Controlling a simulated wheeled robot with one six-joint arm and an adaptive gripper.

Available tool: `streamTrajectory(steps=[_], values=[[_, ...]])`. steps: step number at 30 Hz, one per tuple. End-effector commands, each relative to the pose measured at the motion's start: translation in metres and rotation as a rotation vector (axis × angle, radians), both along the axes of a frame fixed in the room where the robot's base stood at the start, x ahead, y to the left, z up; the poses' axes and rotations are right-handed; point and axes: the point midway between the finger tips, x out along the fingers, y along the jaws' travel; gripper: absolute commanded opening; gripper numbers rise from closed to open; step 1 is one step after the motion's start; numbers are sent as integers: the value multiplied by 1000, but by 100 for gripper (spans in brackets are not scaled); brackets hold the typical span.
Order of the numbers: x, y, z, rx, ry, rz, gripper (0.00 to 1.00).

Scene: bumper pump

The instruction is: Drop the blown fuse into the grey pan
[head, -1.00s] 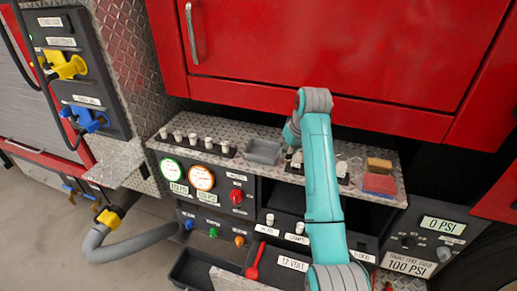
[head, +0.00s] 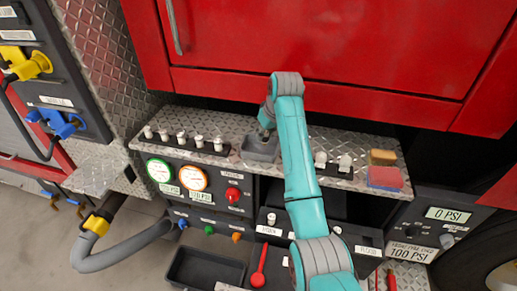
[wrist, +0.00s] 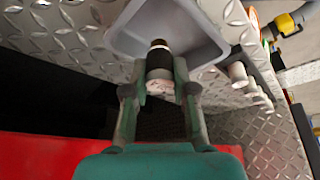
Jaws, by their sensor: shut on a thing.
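My gripper (wrist: 161,92) is shut on the blown fuse (wrist: 159,68), a small cylinder with a dark tip and a pale, scorched-looking band. In the wrist view the fuse's dark tip overlaps the grey pan (wrist: 198,48); whether it touches the pan I cannot tell. In the head view the grey pan (head: 258,153) sits on the diamond-plate shelf, and my gripper (head: 266,131) is at its back part, over it. The fuse cannot be made out in the head view.
A row of white fuses (head: 182,138) stands left of the pan. More white pieces (head: 344,163) stand to the right, beside a sponge (head: 382,157) and a red block (head: 385,177). A red cabinet (head: 330,60) rises behind the shelf. A black tray (head: 205,268) lies below.

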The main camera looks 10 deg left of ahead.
Motion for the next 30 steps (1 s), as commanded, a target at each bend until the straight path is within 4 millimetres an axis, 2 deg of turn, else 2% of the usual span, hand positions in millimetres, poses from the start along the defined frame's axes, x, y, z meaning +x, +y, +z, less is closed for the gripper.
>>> streamTrajectory(steps=[6,14,15,18,30], values=[[0,0,-17,0,0,0,1],[0,0,-19,1,-1,0,1],[0,0,-19,1,-1,0,31],[0,0,-18,1,-1,0,55],[-1,-1,-13,0,-1,0,55]])
